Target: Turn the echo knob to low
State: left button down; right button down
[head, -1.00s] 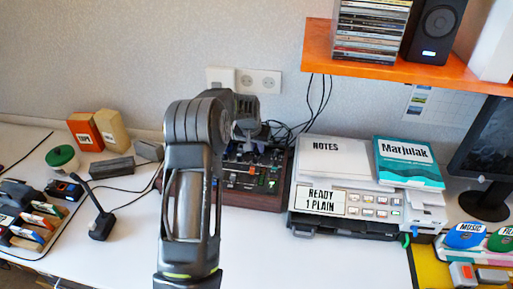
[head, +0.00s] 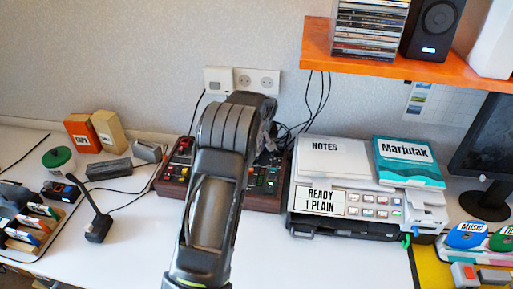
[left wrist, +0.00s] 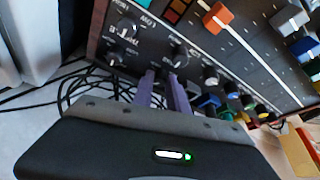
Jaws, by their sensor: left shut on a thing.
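The dark mixer (head: 262,196) with wooden sides stands against the wall in the head view, partly hidden by my left arm. Its panel (left wrist: 190,28) shows close up in the left wrist view, with black knobs, a LOW label and coloured sliders. My left gripper (left wrist: 165,76) has its purple fingers at the knob area near the panel's edge. It is shut on a small knob, mostly hidden between the fingertips; its own label and pointer cannot be read. My right gripper is in neither view.
A printer (head: 372,205) with notes and a book stands right of the mixer. A desk microphone (head: 98,222) stands at left. Black cables (left wrist: 75,88) run beside the panel. The orange shelf (head: 400,67) hangs at upper right. The front of the white desk is clear.

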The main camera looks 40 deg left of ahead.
pick_arm(q)
jog(key=c, duration=1.6)
grip_release()
jog(key=shift+r, duration=0.1)
jog(key=b+v, duration=0.1)
jog(key=v, duration=0.5)
jog(key=shift+s+d+r, duration=0.15)
jog(key=shift+r, duration=0.2)
jog(key=shift+s+d+r, duration=0.1)
jog(key=shift+s+r, duration=0.05)
jog(key=shift+r, duration=0.2)
jog(key=shift+o, duration=0.5)
